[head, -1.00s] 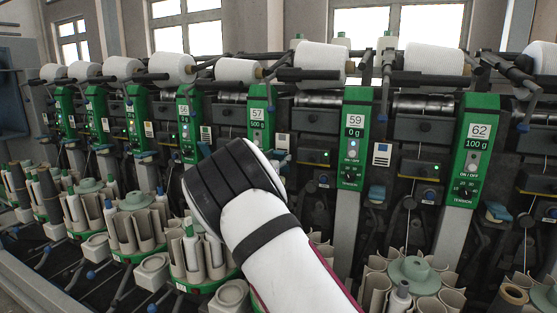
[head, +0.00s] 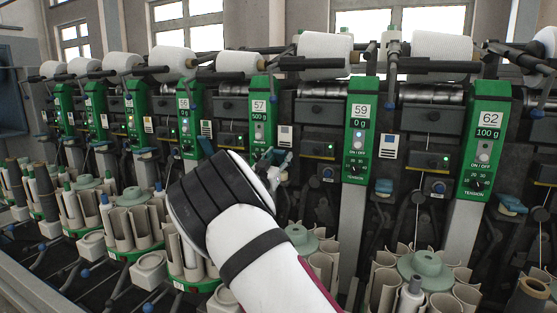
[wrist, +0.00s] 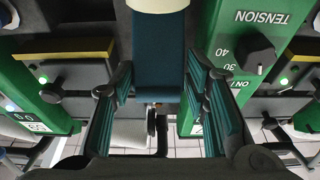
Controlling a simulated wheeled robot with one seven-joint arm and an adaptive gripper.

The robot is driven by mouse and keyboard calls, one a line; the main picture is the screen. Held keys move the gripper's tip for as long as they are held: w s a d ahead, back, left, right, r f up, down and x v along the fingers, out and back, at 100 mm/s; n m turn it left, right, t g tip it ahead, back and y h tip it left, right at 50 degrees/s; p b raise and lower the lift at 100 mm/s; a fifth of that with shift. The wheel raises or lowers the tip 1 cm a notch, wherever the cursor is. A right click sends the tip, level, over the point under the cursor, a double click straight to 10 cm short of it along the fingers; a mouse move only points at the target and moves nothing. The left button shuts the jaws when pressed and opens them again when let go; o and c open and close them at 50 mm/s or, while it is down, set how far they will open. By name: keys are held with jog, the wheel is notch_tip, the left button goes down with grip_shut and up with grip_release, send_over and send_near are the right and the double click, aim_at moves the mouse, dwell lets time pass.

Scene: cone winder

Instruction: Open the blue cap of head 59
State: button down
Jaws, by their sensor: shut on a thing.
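The green panel labelled 59 (head: 357,130) stands right of centre in the head view, with the panel labelled 57 (head: 260,108) to its left. In the wrist view, which shows the labels upside down, a dark blue cap (wrist: 158,60) lies between the two teal-padded fingers of my gripper (wrist: 160,88). The fingers are shut on it, one pad at each side. In the head view my gripper (head: 277,166) shows only in part, between panels 57 and 59, behind my white and black wrist. The cap cannot be made out clearly there.
Panel 62 (head: 485,140) stands further right. Another blue cap (head: 384,186) sits between panels 59 and 62. White yarn cones (head: 325,55) line the top. Bobbin magazines (head: 425,268) stand low in front. Panels flank my gripper closely on both sides.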

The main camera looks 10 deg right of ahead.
jog(key=c, duration=1.2)
grip_release()
jog(key=shift+s+d, duration=0.1)
jog(key=shift+d, duration=0.2)
jog(key=shift+o, duration=0.2)
jog(key=shift+a, duration=0.2)
jog(key=shift+s+a+f, duration=0.1)
jog(key=shift+s+a, duration=0.1)
jog(key=shift+s, duration=0.05)
jog(key=v, duration=1.1)
jog(key=shift+s, duration=0.1)
